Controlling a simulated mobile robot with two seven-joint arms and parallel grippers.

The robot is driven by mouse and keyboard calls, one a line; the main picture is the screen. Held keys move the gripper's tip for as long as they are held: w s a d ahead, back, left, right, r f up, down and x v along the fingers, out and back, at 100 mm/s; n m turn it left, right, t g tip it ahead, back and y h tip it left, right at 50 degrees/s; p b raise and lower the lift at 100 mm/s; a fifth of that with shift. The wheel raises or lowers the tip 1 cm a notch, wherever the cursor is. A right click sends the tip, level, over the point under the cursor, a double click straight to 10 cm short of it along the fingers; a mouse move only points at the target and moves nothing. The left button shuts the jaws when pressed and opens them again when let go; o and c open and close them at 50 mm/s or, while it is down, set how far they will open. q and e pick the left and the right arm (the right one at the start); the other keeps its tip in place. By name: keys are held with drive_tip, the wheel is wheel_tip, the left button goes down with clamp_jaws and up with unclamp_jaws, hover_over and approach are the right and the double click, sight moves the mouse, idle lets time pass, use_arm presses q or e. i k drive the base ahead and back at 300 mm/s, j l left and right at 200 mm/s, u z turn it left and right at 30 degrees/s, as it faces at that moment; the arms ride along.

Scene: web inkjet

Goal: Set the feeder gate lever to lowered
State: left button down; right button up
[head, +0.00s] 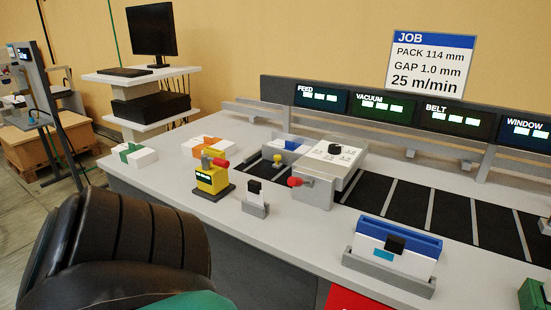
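The feeder unit (334,152) is a white-topped block with a black knob and small markings, standing over the dark belt. A grey block (316,189) at its front carries a red-tipped lever (295,182) that points left, about level. A yellow device (212,179) with a small display stands to its left on a dark base and has its own red knob (221,162). No label shows which one is the feeder gate lever.
A grey holder with a blue-and-white block (395,247) stands at the front right. FEED, VACUUM and BELT displays (320,98) line the back.

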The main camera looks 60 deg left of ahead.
sight(293, 181)
drive_tip(key=k+j, duration=0.1)
drive_tip(key=j, duration=0.3)
drive_tip(key=k+j, duration=0.15)
drive_tip(key=j, duration=0.3)
drive_tip(key=k+j, duration=0.1)
drive_tip(key=j, duration=0.3)
drive_tip(key=k+j, duration=0.1)
drive_tip(key=j, duration=0.3)
